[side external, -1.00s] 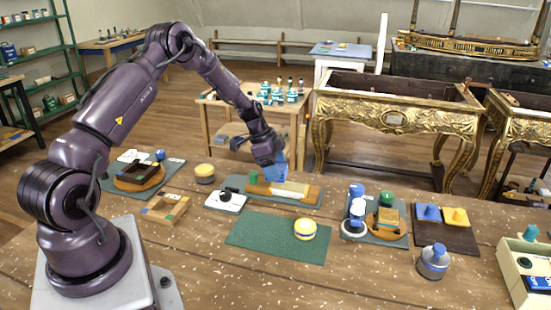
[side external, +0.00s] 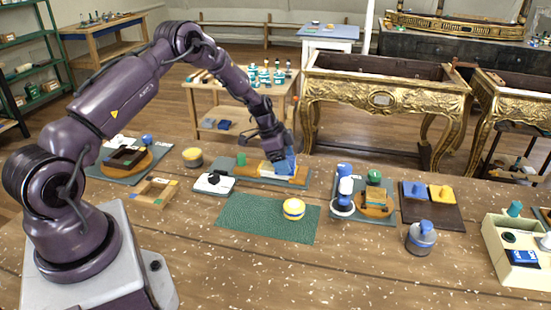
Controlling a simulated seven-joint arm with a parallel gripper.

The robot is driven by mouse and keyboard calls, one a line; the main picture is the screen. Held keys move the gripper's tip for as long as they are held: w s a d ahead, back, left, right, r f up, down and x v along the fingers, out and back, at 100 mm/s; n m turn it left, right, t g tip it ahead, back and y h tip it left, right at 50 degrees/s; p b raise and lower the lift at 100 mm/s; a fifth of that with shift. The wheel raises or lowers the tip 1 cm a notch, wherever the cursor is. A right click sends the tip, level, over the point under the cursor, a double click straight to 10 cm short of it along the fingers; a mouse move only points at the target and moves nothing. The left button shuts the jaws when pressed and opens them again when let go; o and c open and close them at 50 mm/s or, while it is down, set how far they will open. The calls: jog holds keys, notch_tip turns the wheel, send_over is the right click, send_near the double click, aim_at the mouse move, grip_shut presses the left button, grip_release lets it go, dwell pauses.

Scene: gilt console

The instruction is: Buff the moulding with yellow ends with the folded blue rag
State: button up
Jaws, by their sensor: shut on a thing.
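My gripper (side external: 274,147) is above a long wooden board (side external: 252,178) near the back of the workbench. It is shut on a folded blue rag (side external: 285,166), which hangs below the fingers. The rag is down at the right part of a pale moulding (side external: 268,170) lying along the board, and seems to touch it. The rag covers part of the moulding, and its end colours are too small to tell. A green block (side external: 241,159) stands at the board's left end.
A green mat (side external: 250,222) with a yellow-banded round tin (side external: 294,209) lies in front. A white pad with a black knob (side external: 213,183) is at left. A tray of bottles (side external: 345,190) and a dark mat (side external: 445,215) with blue and yellow blocks stand right.

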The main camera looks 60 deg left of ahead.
aim_at(268, 166)
jog(key=shift+w+d, duration=0.75)
jog(key=shift+d, duration=0.05)
jog(key=shift+s+a, duration=2.95)
jog(key=shift+a, duration=0.05)
jog(key=shift+w+d+f, duration=0.1)
jog(key=shift+w+d, duration=2.85)
jog(key=shift+d, duration=0.15)
jog(key=shift+a+r, duration=0.1)
jog(key=shift+r, duration=3.85)
